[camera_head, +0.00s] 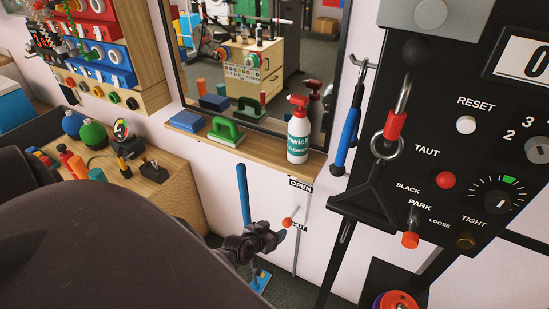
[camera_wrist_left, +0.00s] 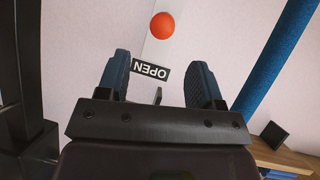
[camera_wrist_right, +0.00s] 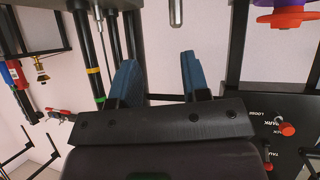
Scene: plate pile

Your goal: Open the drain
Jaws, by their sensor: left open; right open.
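The drain control is a narrow pale strip on the wall with a red ball knob (camera_head: 287,222). An OPEN label (camera_head: 300,185) sits at its top and a partly hidden SHUT label (camera_head: 300,227) lies lower, near the knob's height. My left gripper (camera_head: 277,236) is just left of and below the knob, apart from it. In the left wrist view the knob (camera_wrist_left: 162,25) is beyond the open blue-padded fingers (camera_wrist_left: 160,78), and the OPEN label (camera_wrist_left: 151,69) appears upside down between them. My right gripper (camera_wrist_right: 157,75) is open and empty before the wall.
A wooden shelf (camera_head: 262,137) above holds a spray bottle (camera_head: 298,138) and a green-handled brush (camera_head: 226,131). A blue pole (camera_head: 243,193) stands left of the knob. A black control panel (camera_head: 450,120) is at the right. A wooden cabinet (camera_head: 185,190) is at the left.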

